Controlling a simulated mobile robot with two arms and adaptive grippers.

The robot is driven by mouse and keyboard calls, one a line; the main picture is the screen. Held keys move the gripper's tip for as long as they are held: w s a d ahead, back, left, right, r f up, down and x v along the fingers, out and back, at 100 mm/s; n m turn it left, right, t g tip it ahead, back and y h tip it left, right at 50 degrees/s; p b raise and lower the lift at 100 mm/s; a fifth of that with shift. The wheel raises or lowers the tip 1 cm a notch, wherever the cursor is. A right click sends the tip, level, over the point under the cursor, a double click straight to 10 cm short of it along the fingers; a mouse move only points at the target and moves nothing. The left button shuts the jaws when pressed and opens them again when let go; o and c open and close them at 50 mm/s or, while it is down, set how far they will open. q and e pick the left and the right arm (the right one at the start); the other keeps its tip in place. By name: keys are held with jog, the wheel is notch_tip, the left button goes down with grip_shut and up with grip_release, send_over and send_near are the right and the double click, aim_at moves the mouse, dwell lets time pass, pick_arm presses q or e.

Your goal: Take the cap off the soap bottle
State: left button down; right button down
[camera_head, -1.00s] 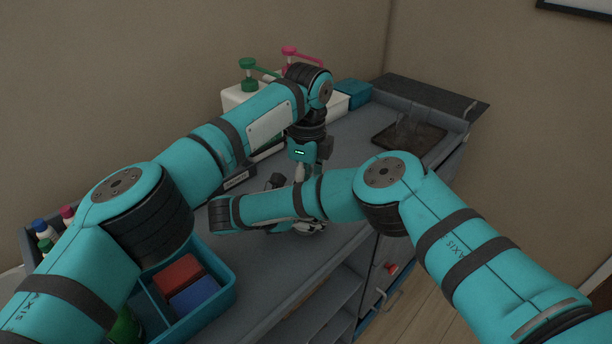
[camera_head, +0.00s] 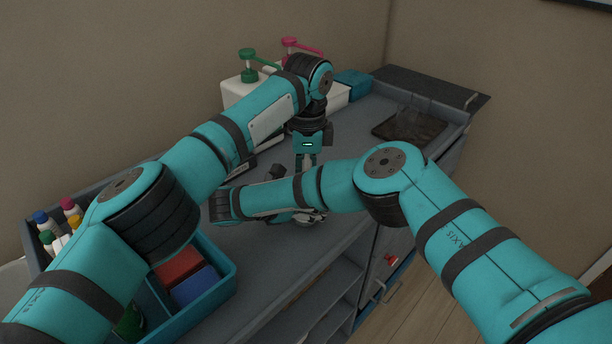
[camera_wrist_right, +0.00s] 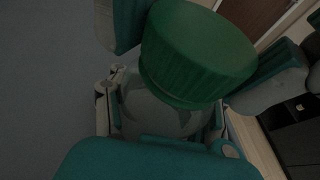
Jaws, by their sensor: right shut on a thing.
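The soap bottle (camera_wrist_right: 160,112) is greyish and see-through with a wide ribbed green cap (camera_wrist_right: 200,50) on it, filling the middle of the right wrist view. My right gripper (camera_wrist_right: 163,120) is shut on the bottle below the cap. Teal fingers of my left gripper show on both sides of the cap, with the cap between them; whether they press on it I cannot tell. In the head view my left gripper (camera_head: 306,158) points down above the counter, over my right wrist. The bottle is mostly hidden by my arms there.
Green (camera_head: 249,72) and pink (camera_head: 290,50) pump tops stand at the back by a white container (camera_head: 237,92). A teal divided bin (camera_head: 225,270) holds red and blue blocks. A dark tray (camera_head: 408,130) lies at the right end. Small bottles stand at far left.

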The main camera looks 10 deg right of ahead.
pick_arm(q)
jog(key=n, duration=0.4)
jog(key=shift+n, duration=0.4)
jog(key=n, duration=0.5)
jog(key=c, duration=0.8)
grip_release()
